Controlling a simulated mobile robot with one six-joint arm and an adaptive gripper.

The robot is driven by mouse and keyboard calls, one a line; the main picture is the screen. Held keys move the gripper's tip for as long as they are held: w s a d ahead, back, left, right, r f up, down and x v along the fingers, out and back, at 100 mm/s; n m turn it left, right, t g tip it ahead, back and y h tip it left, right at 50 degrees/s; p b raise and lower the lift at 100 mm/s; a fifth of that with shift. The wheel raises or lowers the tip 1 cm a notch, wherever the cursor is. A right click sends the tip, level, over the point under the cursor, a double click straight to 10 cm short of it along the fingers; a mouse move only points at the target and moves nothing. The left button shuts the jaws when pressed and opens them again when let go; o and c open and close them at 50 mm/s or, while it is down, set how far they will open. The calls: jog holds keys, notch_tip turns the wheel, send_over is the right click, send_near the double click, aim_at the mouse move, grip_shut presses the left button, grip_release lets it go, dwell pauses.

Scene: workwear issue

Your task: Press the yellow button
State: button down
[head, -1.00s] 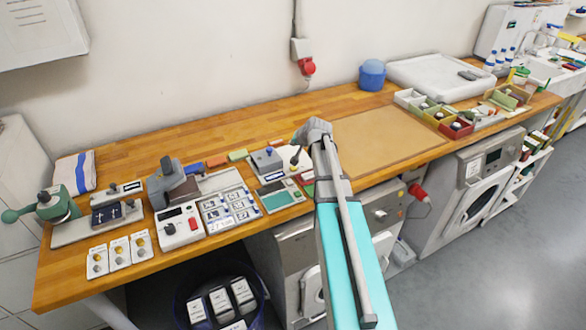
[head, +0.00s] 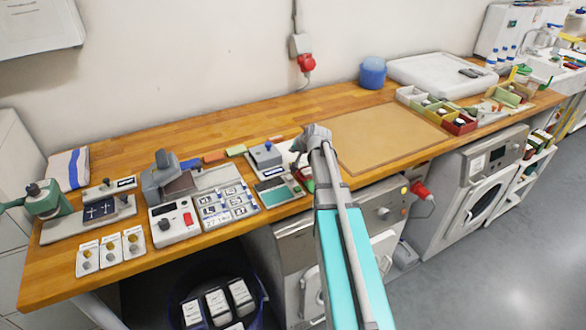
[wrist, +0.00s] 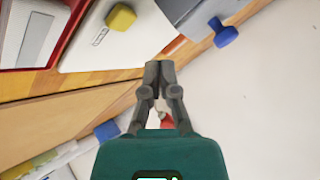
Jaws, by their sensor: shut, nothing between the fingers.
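In the wrist view a yellow button (wrist: 121,17), blocky with rounded edges, stands on a white plate (wrist: 95,45) with a small label. My gripper (wrist: 159,68) is shut and empty. Its fingertips appear just off the plate's edge in that view, apart from the button; the height between them is hard to judge. In the head view my gripper (head: 297,154) is over the front part of the bench, and my arm and gripper hide the button there.
A grey box with a blue knob (head: 267,147) stands left of my gripper; the knob also shows in the wrist view (wrist: 222,36). A red-edged tray (wrist: 62,40) lies beside the plate. A tan mat (head: 385,135) to the right is clear. A machine below has a small yellow spot (head: 404,190).

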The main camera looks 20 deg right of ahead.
aim_at(291, 161)
jog(key=shift+f+b, duration=1.3)
jog(key=shift+f, duration=0.3)
jog(key=shift+f+b, duration=0.9)
dwell(1.4)
jog(key=shift+r, duration=0.2)
jog(key=shift+r+p, duration=0.75)
jog(key=shift+p, duration=0.2)
jog(key=shift+r+p, duration=2.5)
jog(key=shift+a, duration=0.1)
